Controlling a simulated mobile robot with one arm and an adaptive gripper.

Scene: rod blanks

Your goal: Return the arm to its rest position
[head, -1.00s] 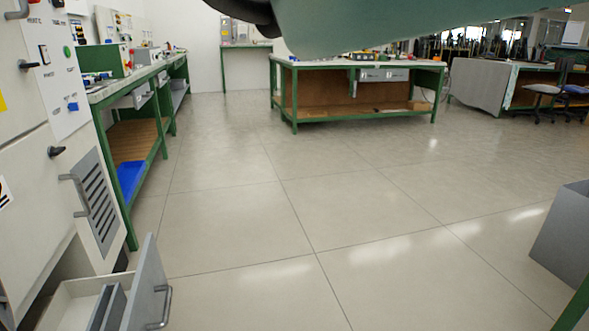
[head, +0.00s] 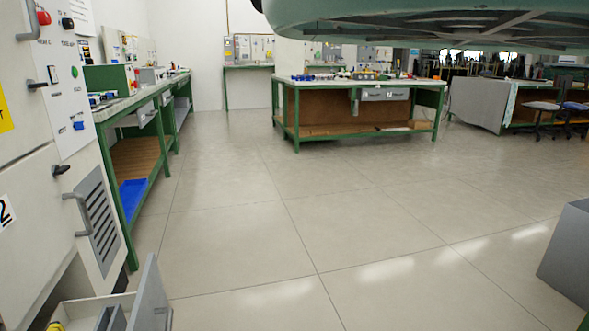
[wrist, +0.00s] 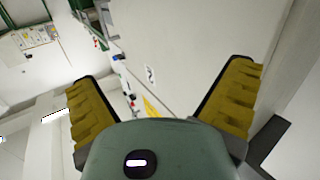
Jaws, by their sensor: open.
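My gripper (wrist: 165,95) shows in the wrist view with its two yellow ridged fingers spread wide apart, one at the left and one at the right. Nothing is between the fingers. Beyond them the wrist view shows the white machine cabinet (wrist: 175,45) with its controls, tilted in the picture. My gripper itself is not visible in the head view.
The cabinet (head: 30,130) stands at the left, with an open drawer (head: 148,298) low in front. A green bench (head: 125,185) stands behind it. A workbench (head: 330,110) is at the back centre. A grey bin (head: 568,255) is at the right. The middle floor is clear.

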